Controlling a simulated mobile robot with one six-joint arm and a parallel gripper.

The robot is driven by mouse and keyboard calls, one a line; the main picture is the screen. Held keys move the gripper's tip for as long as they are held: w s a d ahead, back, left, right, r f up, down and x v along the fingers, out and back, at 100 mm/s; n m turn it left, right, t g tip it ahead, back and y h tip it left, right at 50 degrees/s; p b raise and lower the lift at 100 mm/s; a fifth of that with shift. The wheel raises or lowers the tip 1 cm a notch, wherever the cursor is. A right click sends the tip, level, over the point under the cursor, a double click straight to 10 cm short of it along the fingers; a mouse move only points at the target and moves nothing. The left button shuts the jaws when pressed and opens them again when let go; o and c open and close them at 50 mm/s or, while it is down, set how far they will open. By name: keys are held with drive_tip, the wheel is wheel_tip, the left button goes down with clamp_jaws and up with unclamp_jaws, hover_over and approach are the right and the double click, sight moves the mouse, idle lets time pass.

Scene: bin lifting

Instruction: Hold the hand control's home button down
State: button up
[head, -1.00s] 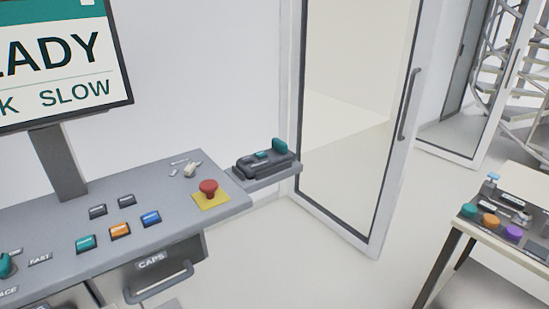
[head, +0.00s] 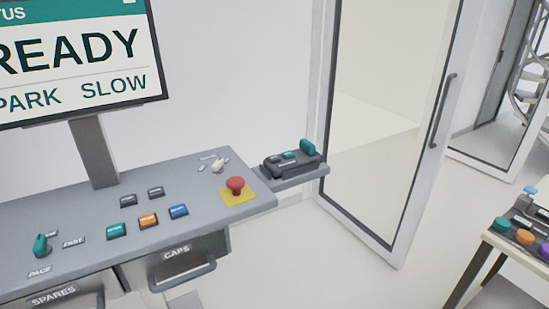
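The hand control (head: 292,163) is a dark grey box on a small grey shelf (head: 300,177) at the right end of the console. A small teal button (head: 290,155) shows on its top, and a larger teal upright piece (head: 308,147) stands at its right end. The lettering on it is too small to read, so I cannot tell which part is the home button. Nothing touches the hand control. My gripper is not in view.
The grey console (head: 70,225) carries several coloured buttons, a teal knob (head: 40,245) and a red mushroom button (head: 235,186). A screen (head: 75,60) reads READY, PARK, SLOW. A glass door (head: 390,130) stands right of the shelf. A table (head: 510,250) is at the far right; floor between is clear.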

clamp_jaws()
idle(1.5)
